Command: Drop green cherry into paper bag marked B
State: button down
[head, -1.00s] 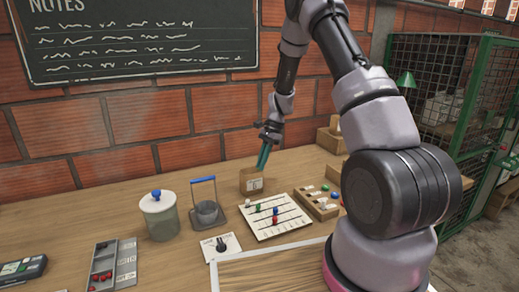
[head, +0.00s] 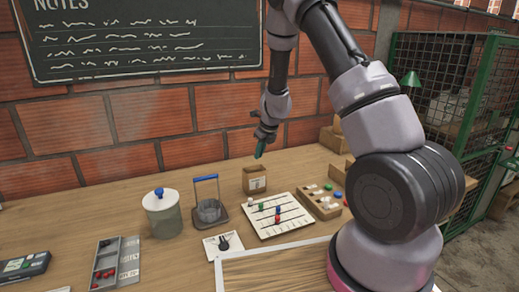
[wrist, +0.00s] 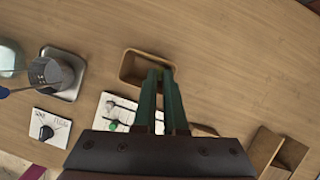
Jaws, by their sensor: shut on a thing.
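The brown paper bag (head: 255,181) stands upright near the wall, with a pale label on its front whose letter I cannot read. In the wrist view its open top (wrist: 128,68) shows, and the visible inside looks empty. My gripper (head: 259,155) is just above the bag, tips pointing down. In the wrist view the green fingers (wrist: 160,72) are nearly together, over the right part of the opening. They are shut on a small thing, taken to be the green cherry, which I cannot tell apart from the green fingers.
A white board with coloured beads (head: 290,222) lies in front of the bag. A wooden tray of coloured pieces (head: 311,206) is to its right. Clear table lies behind the bag.

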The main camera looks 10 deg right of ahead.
notch_tip(320, 180, down, 4)
jog(key=shift+r, duration=0.2)
jog(key=c, duration=0.9)
grip_release()
jog(key=v, duration=1)
jog(key=shift+s+d+r, duration=0.1)
jog(key=shift+s+r, duration=0.05)
jog(key=shift+r, duration=0.25)
